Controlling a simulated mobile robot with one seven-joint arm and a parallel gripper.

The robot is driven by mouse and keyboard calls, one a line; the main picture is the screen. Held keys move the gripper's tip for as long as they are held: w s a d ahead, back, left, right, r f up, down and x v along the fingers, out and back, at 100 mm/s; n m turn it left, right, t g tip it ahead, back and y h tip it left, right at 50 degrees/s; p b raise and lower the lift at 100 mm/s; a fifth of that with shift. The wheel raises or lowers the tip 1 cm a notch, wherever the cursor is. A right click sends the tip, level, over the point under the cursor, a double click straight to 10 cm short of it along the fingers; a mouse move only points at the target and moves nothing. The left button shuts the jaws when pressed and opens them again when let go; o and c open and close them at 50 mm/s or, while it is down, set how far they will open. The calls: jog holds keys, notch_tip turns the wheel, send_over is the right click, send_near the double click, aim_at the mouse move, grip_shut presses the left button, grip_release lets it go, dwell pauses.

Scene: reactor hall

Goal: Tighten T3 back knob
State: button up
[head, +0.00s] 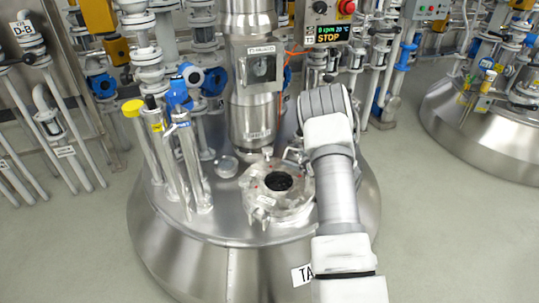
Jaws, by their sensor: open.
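A steel tank (190,255) fills the middle of the head view; its label (302,274) shows "TA", the rest hidden by my arm. On its top is a round hatch flange (262,208) with a dark central opening (278,181) and small clamps and red marks around the rim. Small metal parts (292,155) stand at its back right edge, next to my wrist; I cannot tell whether a knob is among them. My arm reaches up from the bottom right and bends over the hatch's right side. My gripper's fingers are hidden or cannot be made out.
A steel column (251,110) rises behind the hatch. Upright pipes with a yellow cap (132,108) and blue valve (180,95) stand left. A round sight glass (226,166) lies between. A control box display (328,34) reads "STOP". Another tank (485,135) stands right.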

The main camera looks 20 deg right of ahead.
aim_at(268, 150)
jog(key=b+x, duration=0.4)
jog(key=x, duration=1.1)
jog(key=shift+w+a+f, duration=0.1)
jog(key=shift+w+f, duration=0.05)
jog(key=shift+f, duration=0.1)
jog(key=shift+b+x, duration=0.45)
jog(key=shift+x, duration=0.4)
jog(key=shift+r, duration=0.1)
jog(key=c, duration=1.4)
jog(key=shift+o, duration=0.2)
jog(key=shift+a+h, duration=0.15)
jog(key=shift+h, duration=0.15)
